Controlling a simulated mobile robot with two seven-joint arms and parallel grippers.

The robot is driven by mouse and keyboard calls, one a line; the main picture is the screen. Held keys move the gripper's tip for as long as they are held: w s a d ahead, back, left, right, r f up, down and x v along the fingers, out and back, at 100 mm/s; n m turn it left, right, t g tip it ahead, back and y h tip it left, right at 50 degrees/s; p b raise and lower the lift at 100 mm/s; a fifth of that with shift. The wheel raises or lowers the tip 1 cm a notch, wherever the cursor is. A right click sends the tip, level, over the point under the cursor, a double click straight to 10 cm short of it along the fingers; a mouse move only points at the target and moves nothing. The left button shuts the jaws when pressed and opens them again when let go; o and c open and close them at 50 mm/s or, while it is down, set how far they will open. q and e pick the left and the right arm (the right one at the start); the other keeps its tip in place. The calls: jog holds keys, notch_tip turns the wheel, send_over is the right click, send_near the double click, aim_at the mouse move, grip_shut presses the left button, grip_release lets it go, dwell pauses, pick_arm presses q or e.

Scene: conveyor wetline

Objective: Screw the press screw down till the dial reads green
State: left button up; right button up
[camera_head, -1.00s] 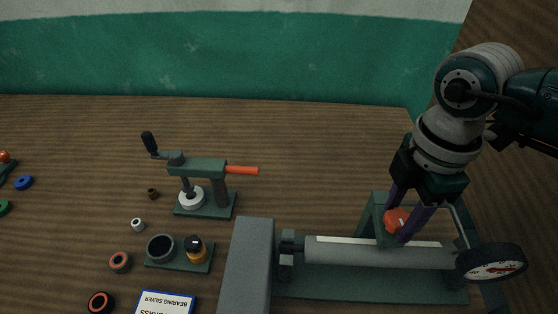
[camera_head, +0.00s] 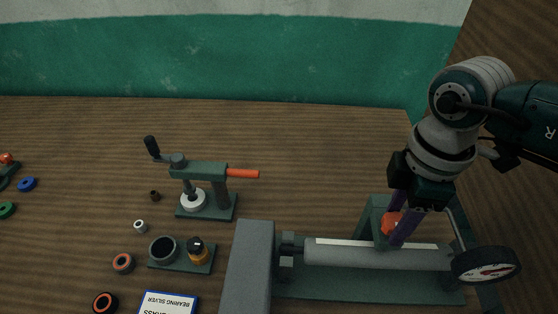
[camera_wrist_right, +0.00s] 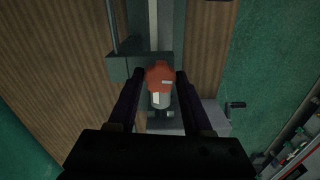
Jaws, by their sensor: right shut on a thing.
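The press screw (camera_head: 391,222) has a red-orange knob above a green bracket (camera_head: 369,216) on the press body. My right gripper (camera_head: 394,231) points down with its purple fingers on either side of the knob, shut on it. In the right wrist view the red knob (camera_wrist_right: 160,76) sits between the two dark fingertips (camera_wrist_right: 159,73). The round dial (camera_head: 487,266) has a black rim and white face at the right end of the grey cylinder (camera_head: 360,257); red shows on its face, but its needle is too small to read. My left gripper is not in view.
A small press with an orange lever (camera_head: 243,174) stands to the left. A green tray (camera_head: 180,264), several rings and a label card (camera_head: 167,303) lie at the front left. A grey block (camera_head: 249,270) stands at the cylinder's left end. The back of the table is clear.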

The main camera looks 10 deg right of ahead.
dwell(0.5)
jog(key=shift+m+p, duration=0.65)
jog(key=shift+m, duration=1.05)
jog(key=shift+m+p, duration=0.3)
jog(key=shift+m, duration=0.6)
jog(key=shift+m+p, duration=0.6)
jog(key=shift+m, duration=0.9)
